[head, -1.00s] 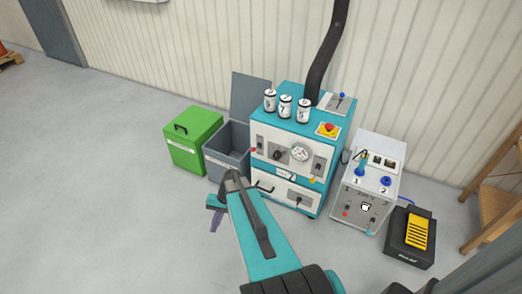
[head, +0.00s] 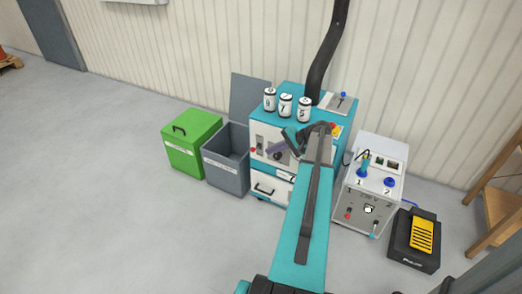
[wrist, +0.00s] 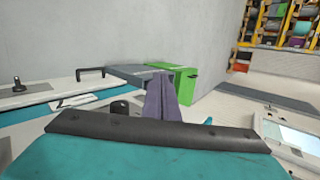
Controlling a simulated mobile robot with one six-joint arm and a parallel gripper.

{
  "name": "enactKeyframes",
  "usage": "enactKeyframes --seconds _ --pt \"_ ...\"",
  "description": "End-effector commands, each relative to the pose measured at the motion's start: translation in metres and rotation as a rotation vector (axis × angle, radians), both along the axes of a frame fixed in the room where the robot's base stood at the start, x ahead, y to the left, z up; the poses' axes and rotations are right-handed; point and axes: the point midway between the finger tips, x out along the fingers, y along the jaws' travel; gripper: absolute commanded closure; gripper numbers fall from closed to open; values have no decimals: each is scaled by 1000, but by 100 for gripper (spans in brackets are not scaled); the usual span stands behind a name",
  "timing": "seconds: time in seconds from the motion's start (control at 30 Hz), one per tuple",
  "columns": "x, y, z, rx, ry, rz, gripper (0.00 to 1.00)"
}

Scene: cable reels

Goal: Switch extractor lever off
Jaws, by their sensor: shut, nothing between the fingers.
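The lever with a blue knob (head: 343,95) stands on a pale plate (head: 334,104) on top of the teal machine (head: 264,187), beside the black hose. I take it for the extractor lever; its label is too small to read. My gripper (head: 276,153) has purple fingers, shut and empty, in front of the machine's upper front panel. It is left of and lower than the lever, apart from it. In the wrist view the shut fingers (wrist: 160,98) point away toward the bins; I cannot make out the lever there. My arm hides part of the machine's front.
Three numbered white cans (head: 286,106) stand on the machine top, left of the black hose (head: 323,55). A grey open bin (head: 226,175) and a green box (head: 192,146) stand left. A white control box (head: 352,206) and a black-yellow pedal (head: 414,240) stand right.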

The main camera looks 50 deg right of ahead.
Motion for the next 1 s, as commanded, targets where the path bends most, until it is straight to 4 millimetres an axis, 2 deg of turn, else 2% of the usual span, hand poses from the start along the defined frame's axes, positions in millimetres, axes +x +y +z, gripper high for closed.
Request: enactKeyframes --seconds 0.03,0.1,0.27,0.73,1.0 --pt "-7 -18 8 -3 -20 -25 100" --pt "-15 -33 17 -3 -40 -48 100" --pt "-24 -50 31 -5 -67 -75 100" --pt "-24 -50 31 -4 -70 -77 100" --pt "-8 -45 20 -4 -70 -76 100"
